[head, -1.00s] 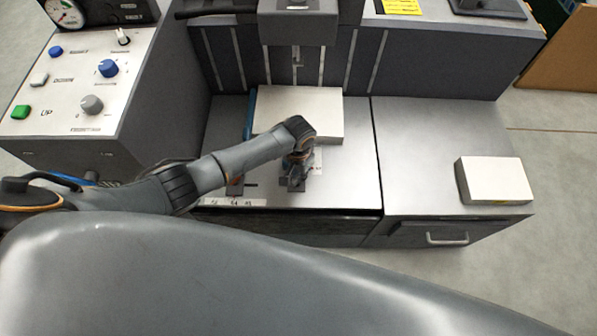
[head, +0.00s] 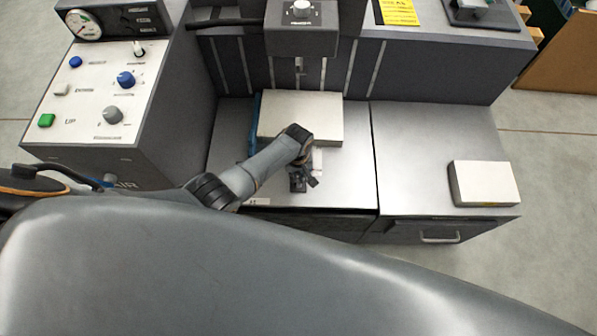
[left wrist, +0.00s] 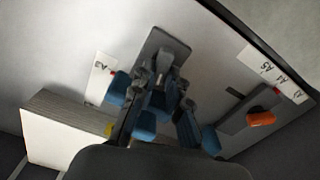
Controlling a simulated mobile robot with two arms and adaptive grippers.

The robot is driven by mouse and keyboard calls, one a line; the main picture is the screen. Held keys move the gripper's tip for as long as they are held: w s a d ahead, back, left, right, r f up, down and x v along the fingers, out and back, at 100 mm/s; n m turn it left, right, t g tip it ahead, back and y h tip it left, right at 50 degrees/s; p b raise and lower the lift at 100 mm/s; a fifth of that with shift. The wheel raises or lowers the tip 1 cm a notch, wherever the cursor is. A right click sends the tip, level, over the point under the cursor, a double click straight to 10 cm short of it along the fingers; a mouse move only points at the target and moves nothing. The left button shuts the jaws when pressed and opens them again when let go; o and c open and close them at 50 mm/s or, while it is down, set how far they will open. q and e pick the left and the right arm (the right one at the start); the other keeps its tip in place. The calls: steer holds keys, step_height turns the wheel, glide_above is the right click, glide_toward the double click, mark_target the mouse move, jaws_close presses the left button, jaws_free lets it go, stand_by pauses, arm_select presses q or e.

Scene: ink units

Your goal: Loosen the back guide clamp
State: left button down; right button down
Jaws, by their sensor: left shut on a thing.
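My left gripper (head: 297,182) is low over the metal table, just in front of the paper stack (head: 300,113). In the left wrist view the gripper (left wrist: 160,95), with blue pads, is shut at a dark guide plate (left wrist: 164,52), which I take to be the back guide clamp. The part between its fingers is mostly hidden by them. Another dark guide plate with an orange lever (left wrist: 262,119) lies to the right, apart from the fingers. The stack's corner (left wrist: 65,140) shows at lower left. My right gripper is in neither view.
A control panel (head: 95,85) with buttons and knobs stands at the left. A grey press head (head: 300,38) hangs above the back of the stack. Another paper stack (head: 484,183) lies on the right side table; the table between is clear.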

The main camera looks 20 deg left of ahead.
arm_select(q)
steer(key=n+p, duration=0.1)
steer(key=n, duration=0.2)
steer(key=shift+s, duration=0.1)
steer(key=shift+a+n+p, duration=0.2)
steer(key=shift+n+p, duration=0.1)
steer(key=shift+n, duration=1.3)
steer(key=c, duration=1.3)
jaws_free()
